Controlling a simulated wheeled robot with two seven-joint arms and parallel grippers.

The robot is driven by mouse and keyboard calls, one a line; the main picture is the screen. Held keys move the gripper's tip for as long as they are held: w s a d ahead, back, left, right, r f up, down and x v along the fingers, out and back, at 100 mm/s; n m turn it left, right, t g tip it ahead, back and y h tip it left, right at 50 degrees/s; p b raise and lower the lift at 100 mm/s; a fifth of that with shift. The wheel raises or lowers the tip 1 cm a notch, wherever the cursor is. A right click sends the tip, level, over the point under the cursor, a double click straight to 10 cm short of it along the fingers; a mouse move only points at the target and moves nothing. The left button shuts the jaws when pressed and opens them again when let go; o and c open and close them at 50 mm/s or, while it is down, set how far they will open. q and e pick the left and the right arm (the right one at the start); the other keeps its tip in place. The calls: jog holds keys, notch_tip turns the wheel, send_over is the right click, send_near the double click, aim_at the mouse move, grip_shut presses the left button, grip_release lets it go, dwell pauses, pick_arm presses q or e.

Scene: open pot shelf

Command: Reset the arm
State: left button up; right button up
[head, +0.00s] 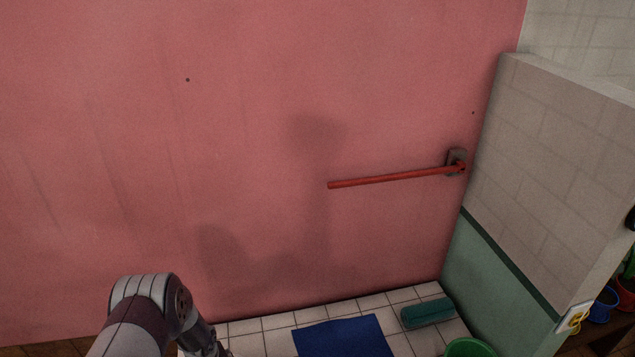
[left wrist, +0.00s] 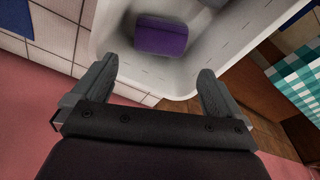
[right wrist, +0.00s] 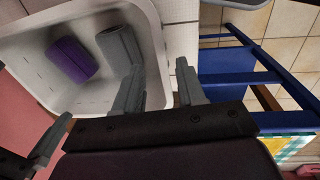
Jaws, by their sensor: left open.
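My left arm (head: 150,310) comes in at the lower left of the head view; its jaws are not clear there. In the left wrist view my left gripper (left wrist: 158,68) has its fingers wide apart and holds nothing. It is over the near side of a white tub (left wrist: 185,88) with a purple roll (left wrist: 160,37) in it. In the right wrist view my right gripper (right wrist: 159,68) is parted with nothing between its fingers, over the tub's rim. A grey roll (right wrist: 117,44) lies in the tub beside the purple one. My right arm is not in the head view.
A red rod (head: 395,177) sticks out along the pink wall from a bracket. A blue mat (head: 343,338), a teal roll (head: 427,313) and a green bucket (head: 468,348) are on the white tiles. A blue frame (right wrist: 240,78) stands right of the tub in the right wrist view.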

pick_arm(q)
jog(key=s+d+r+m+b, duration=0.3)
jog(key=s+d+r+b, duration=0.1)
jog(key=s+r, duration=0.3)
jog(key=s+d+r+m+h+b, duration=0.1)
jog(key=s+d+r+m+b, duration=0.3)
jog(key=r, duration=0.5)
jog(key=shift+s+b, duration=1.3)
jog(key=shift+s, duration=0.4)
pick_arm(e)
jog(key=w+d+r+m, duration=0.1)
jog(key=d+r+m, duration=0.5)
jog(key=d, duration=0.7)
jog(key=w+d+r+m, duration=0.1)
jog(key=d+r+m, duration=0.5)
jog(key=d, duration=0.7)
jog(key=d+r+m, duration=0.6)
jog(key=d+m, duration=0.3)
jog(key=d, duration=0.4)
jog(key=shift+w+d, duration=0.25)
jog(key=shift+w, duration=0.15)
